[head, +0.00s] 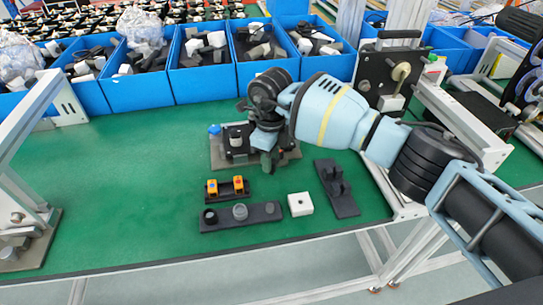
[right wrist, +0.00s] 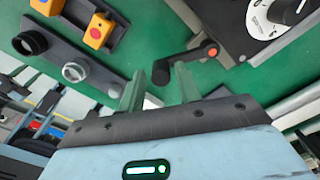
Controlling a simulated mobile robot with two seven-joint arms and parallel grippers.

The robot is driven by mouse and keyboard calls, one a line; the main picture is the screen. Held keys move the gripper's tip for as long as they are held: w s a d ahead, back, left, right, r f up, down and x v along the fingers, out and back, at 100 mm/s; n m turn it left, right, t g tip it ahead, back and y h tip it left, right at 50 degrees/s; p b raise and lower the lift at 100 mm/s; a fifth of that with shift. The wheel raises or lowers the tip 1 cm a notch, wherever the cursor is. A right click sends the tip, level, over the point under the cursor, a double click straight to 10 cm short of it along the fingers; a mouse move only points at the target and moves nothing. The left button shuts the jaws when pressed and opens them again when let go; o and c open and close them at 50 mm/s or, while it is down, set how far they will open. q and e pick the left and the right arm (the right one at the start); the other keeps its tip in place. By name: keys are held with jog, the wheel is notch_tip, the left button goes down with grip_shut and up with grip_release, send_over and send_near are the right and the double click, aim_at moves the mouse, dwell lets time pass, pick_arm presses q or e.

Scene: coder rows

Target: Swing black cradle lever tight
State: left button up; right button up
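The cradle (head: 218,152) is a grey plate with a black block, standing on the green table. It is partly hidden by my right gripper (head: 268,162), which is over its right side. The right wrist view shows the black cradle lever (right wrist: 188,64) with an orange hub at its upper right end. The lever's round knob end lies in front of the gap between the two green fingers of my right gripper (right wrist: 161,88). The fingers are apart; I cannot tell whether either touches the lever. My left gripper is out of view.
Black holders with orange-topped parts (head: 238,184) and round rings (head: 240,212) lie in front of the cradle. A white block (head: 300,204) and a black bracket (head: 337,190) lie to their right. Blue bins (head: 203,85) line the back. The table's left middle is clear.

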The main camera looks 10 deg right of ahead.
jog(key=shift+o, duration=0.7)
notch_tip(320, 180, up, 6)
jog(key=shift+r, duration=0.9)
jog(key=shift+f, duration=0.1)
